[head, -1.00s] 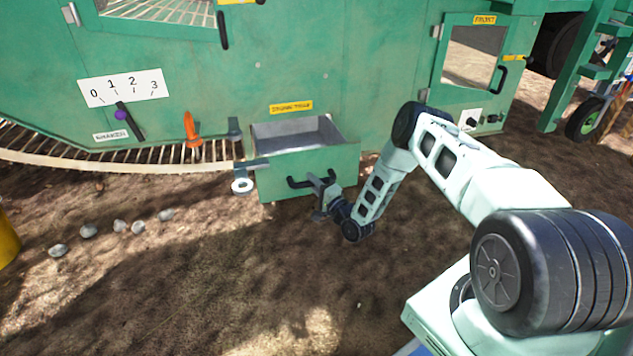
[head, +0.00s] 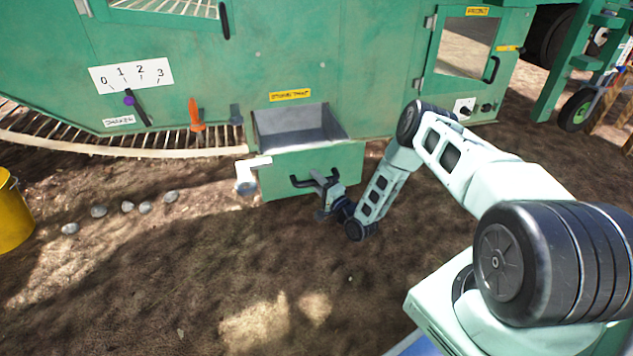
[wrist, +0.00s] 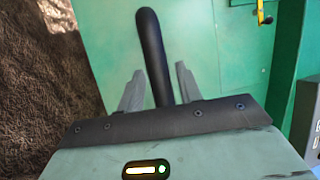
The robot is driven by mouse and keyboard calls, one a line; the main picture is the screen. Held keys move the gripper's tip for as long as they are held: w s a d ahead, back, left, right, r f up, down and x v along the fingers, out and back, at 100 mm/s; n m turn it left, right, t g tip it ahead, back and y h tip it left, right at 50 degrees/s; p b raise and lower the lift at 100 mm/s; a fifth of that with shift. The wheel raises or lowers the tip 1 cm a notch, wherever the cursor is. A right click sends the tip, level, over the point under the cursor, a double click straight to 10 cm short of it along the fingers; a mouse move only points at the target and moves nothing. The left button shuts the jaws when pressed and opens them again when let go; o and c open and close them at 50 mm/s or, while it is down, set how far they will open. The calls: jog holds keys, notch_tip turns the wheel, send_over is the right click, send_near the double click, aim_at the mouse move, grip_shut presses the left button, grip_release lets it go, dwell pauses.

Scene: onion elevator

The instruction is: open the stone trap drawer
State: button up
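The stone trap drawer (head: 330,168) is a green box with a grey metal inside, pulled well out of the green machine below a yellow label (head: 290,95). Its inside shows empty from above. A black bar handle (head: 300,182) is on its front. My gripper (head: 325,183) is at this handle, at the right part of the drawer front. In the wrist view the black handle (wrist: 154,50) passes between the two grey fingers, which sit close on both sides of it. Where the fingers touch the bar is partly hidden.
A pale latch-like piece (head: 246,185) sits at the drawer's left corner. An orange lever (head: 196,115) and a numbered dial plate (head: 131,74) are left on the machine. Several stones (head: 128,207) and a yellow bucket (head: 12,215) are on the ground. Bare soil lies in front.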

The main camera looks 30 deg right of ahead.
dwell(0.4)
jog(key=p+v, duration=0.4)
jog(key=v, duration=1.3)
jog(key=shift+s, duration=0.25)
jog(key=shift+w, duration=0.1)
